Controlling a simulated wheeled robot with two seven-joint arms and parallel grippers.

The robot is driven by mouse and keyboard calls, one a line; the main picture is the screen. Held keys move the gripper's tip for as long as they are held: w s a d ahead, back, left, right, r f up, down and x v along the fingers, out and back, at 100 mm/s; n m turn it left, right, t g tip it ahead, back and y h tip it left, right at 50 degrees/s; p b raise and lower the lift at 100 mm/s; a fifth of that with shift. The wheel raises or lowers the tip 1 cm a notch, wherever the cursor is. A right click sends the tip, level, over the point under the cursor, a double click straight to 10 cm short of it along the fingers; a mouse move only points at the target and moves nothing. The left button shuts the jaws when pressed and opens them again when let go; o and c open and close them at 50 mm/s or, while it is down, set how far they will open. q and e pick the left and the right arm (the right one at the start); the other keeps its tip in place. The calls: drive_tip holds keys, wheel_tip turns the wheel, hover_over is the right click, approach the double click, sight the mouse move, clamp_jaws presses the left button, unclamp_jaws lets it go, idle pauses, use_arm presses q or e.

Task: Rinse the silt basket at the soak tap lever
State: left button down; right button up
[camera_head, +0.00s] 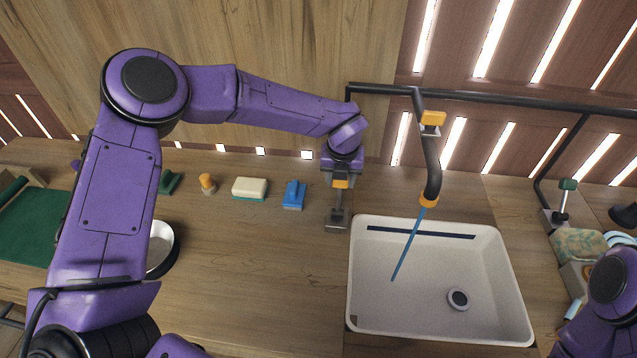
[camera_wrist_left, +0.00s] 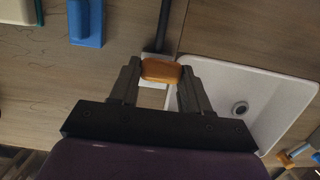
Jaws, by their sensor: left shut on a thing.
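My left gripper (camera_head: 341,180) is shut on the orange knob (camera_wrist_left: 160,71) of a tap lever, whose grey base (camera_head: 337,220) stands on the counter left of the sink. The knob sits between both fingers in the left wrist view. The dark tap spout (camera_head: 432,165) hangs over the white sink (camera_head: 358,300), and a thin blue stream (camera_head: 408,245) runs from its orange tip into the sink. A round white bowl-like thing with a dark rim (camera_head: 163,247) is partly hidden behind my left arm; I cannot tell whether it is the silt basket. My right gripper is out of view.
A green block (camera_head: 169,182), an orange-topped peg (camera_head: 207,183), a cream-and-green sponge (camera_head: 249,188) and a blue brush-like thing (camera_head: 294,194) line the counter's back. A green-knobbed lever (camera_head: 567,186) stands right of the sink. The counter before the sponge is clear.

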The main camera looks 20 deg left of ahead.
use_arm(q)
drive_tip(key=shift+r, duration=0.1)
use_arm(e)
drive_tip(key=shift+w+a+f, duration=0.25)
use_arm(q)
drive_tip(key=c, duration=0.8)
unclamp_jaws()
drive_tip(key=shift+o, duration=1.4)
drive_tip(key=b+v, duration=0.2)
drive_tip(key=v, duration=0.8)
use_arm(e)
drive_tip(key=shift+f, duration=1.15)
use_arm(q)
drive_tip(key=shift+s+r, duration=0.1)
drive_tip(key=shift+s, duration=0.05)
